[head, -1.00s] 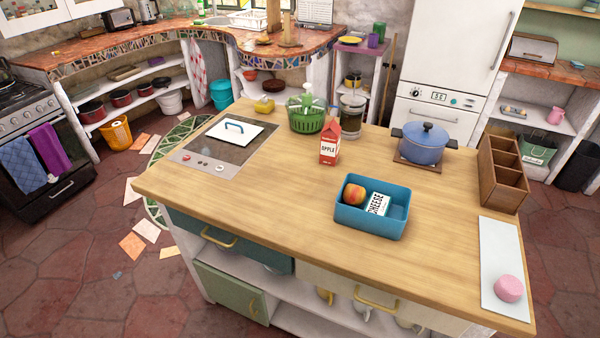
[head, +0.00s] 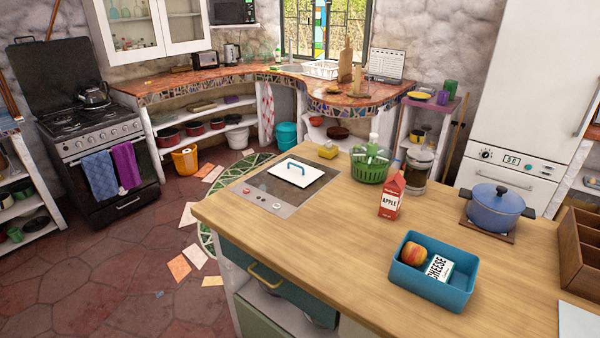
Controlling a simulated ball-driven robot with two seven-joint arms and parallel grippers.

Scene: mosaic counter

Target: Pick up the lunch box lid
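A white square lid with a blue arched handle (head: 297,173) lies on the dark cooktop (head: 262,196) at the left of the wooden island; it looks like the lunch box lid. The open blue lunch box (head: 437,287) stands near the island's front edge. A peach-like fruit (head: 413,252) and a white pack marked CHEESE (head: 438,268) are inside it. Neither of my grippers is in view.
A red apple juice carton (head: 391,198), a green basket (head: 370,167), a yellow sponge (head: 328,151) and a glass jar (head: 417,170) stand near the lid. A blue pot (head: 496,208) and a wooden divided box (head: 583,250) are at right. The island's middle front is bare.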

